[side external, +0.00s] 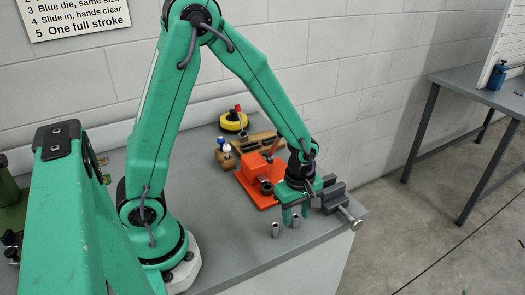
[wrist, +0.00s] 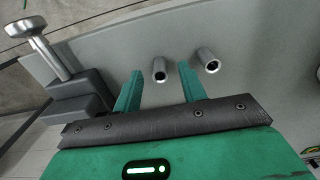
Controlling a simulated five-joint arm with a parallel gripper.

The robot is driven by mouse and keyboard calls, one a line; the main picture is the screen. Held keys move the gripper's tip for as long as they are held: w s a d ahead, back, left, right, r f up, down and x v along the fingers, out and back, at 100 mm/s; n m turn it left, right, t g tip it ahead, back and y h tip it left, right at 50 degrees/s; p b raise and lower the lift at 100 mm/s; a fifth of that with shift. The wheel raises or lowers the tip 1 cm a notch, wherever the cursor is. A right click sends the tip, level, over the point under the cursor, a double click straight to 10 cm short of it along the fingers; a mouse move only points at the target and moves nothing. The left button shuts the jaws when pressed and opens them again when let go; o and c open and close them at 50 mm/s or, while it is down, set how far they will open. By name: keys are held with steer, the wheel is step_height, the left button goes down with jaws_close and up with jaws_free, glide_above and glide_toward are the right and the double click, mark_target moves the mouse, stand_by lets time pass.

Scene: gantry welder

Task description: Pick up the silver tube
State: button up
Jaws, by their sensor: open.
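Two short silver tubes stand on the grey bench near its front edge. In the side view one silver tube (side external: 275,229) is on the left and another (side external: 296,221) is just right of it, by my fingers. The wrist view shows one silver tube (wrist: 159,72) ahead of the gap between my fingers and the other silver tube (wrist: 207,63) beyond the right finger. My gripper (side external: 295,214), also in the wrist view (wrist: 162,78), points down, open and empty. Its two green fingers are apart, with no tube gripped.
A grey vise (side external: 335,193) with a silver handle is close to my gripper's right. An orange press (side external: 257,178) stands just behind it. A wooden block (side external: 258,143), small bottles and a yellow roll (side external: 233,121) lie farther back. The bench (side external: 225,240) is clear left of the tubes.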

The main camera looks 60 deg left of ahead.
steer(key=shift+f, duration=0.95)
jaws_close()
